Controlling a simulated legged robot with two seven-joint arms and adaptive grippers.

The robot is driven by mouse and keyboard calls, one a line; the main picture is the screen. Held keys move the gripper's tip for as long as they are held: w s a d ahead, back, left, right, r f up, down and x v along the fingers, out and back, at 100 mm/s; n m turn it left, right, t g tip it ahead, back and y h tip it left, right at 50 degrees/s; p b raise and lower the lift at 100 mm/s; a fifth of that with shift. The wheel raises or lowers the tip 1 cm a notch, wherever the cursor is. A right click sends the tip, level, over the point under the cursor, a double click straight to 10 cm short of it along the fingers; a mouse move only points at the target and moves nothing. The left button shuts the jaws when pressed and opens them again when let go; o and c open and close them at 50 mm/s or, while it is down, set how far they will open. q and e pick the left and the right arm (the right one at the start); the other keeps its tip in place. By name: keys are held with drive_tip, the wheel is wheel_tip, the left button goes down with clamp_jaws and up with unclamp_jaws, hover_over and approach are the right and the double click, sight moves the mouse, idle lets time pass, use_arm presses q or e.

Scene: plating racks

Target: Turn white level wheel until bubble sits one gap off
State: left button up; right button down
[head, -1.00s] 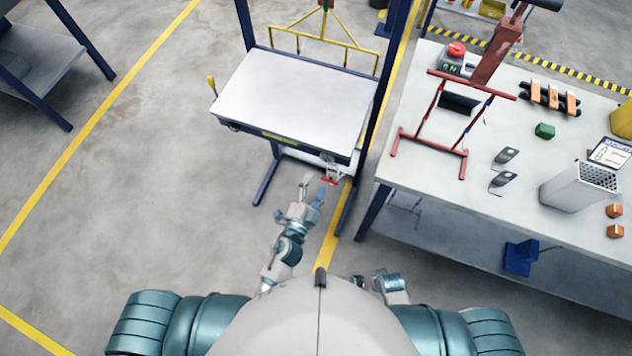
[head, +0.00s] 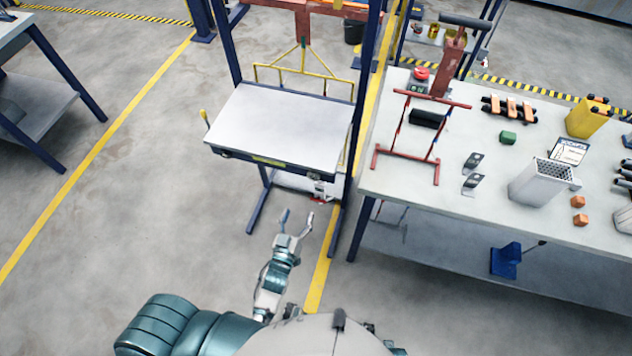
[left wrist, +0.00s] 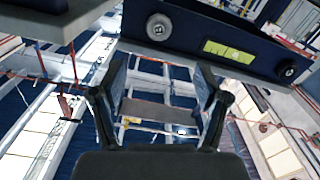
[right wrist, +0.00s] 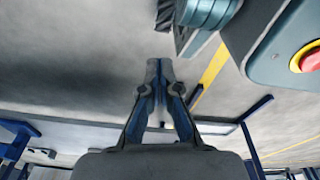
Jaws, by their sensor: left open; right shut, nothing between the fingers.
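The white-topped table (head: 285,115) has a dark blue front panel. In the left wrist view the panel (left wrist: 195,42) carries a pale round wheel (left wrist: 159,27), a yellow-green level vial (left wrist: 228,50) and a black knob (left wrist: 287,70). The vial also shows small in the head view (head: 268,160); its bubble is too small to read. My left gripper (head: 297,216) is open and empty, in front of and below the panel. In its wrist view the open fingers (left wrist: 162,75) are apart from the wheel. My right gripper (right wrist: 160,66) is shut and empty, clear of the table.
A workbench (head: 470,215) at the right holds a red frame (head: 435,165), a perforated white container (head: 535,183) and several small parts. Blue posts (head: 362,120) flank the table. A red button (right wrist: 312,60) shows in the right wrist view. The floor at left is clear.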

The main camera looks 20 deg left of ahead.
sight(312, 178)
use_arm(q)
drive_tip(key=w, duration=0.8)
drive_tip(key=w+d, duration=0.1)
drive_tip(key=w, duration=0.3)
drive_tip(key=shift+w+b, duration=0.25)
drive_tip(key=shift+b, duration=0.05)
drive_tip(key=shift+w, duration=0.45)
drive_tip(key=shift+a, duration=0.25)
use_arm(e)
drive_tip(key=shift+w+r, duration=0.6)
drive_tip(key=shift+w, duration=0.2)
drive_tip(key=shift+s, duration=0.1)
